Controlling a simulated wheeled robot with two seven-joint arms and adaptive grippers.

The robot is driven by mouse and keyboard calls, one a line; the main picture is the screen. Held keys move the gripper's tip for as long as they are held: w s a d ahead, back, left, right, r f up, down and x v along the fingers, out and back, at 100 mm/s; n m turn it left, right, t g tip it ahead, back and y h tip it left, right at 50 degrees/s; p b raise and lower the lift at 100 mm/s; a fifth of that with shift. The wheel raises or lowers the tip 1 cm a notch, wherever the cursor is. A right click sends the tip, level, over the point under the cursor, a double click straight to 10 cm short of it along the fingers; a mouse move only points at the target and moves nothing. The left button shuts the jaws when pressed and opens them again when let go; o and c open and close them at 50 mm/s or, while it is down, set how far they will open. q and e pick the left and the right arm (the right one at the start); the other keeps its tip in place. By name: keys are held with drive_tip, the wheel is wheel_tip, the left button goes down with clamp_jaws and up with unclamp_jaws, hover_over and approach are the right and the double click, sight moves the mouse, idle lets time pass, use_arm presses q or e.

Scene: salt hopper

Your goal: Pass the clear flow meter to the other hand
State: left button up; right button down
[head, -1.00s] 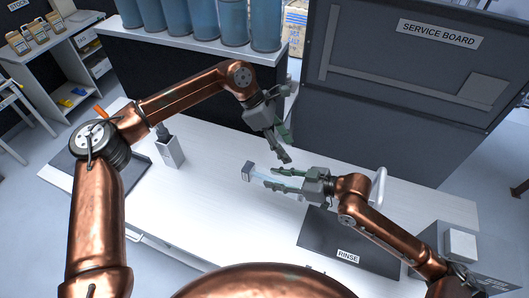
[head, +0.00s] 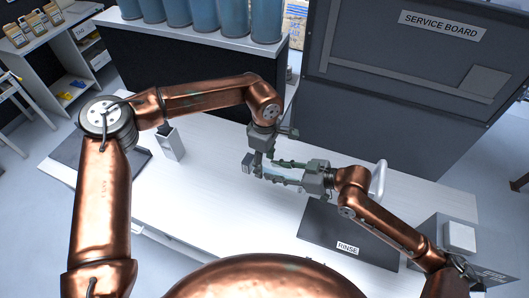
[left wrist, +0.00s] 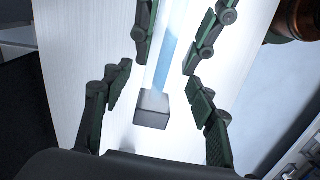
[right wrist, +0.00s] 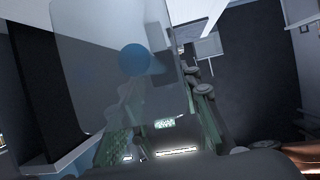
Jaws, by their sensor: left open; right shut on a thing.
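The clear flow meter (head: 274,176) has a see-through body with a blue fill and a dark grey end block. My right gripper (head: 290,172) is shut on it and holds it above the white table, with the grey end pointing left. My left gripper (head: 261,158) is open and close to the grey-block end. In the left wrist view, the flow meter (left wrist: 163,65) lies between the open left fingers (left wrist: 160,88), with gaps on both sides; the right gripper's fingers flank it farther up. In the right wrist view, the clear body (right wrist: 105,60) fills the upper left.
The white table (head: 205,210) is largely clear. A dark RINSE mat (head: 318,232) lies at the right, near a grey box (head: 459,237). A dark service board (head: 400,100) rises behind.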

use_arm(q)
drive_tip(key=shift+f, duration=1.6)
drive_tip(key=shift+c, duration=0.6)
drive_tip(key=shift+d, duration=0.1)
drive_tip(key=c, duration=1.3)
use_arm(e)
drive_tip(key=shift+r, duration=0.1)
use_arm(q)
clamp_jaws()
use_arm(e)
drive_tip(key=c, duration=1.5)
unclamp_jaws()
drive_tip(key=shift+o, duration=0.9)
drive_tip(key=shift+d+r, duration=0.1)
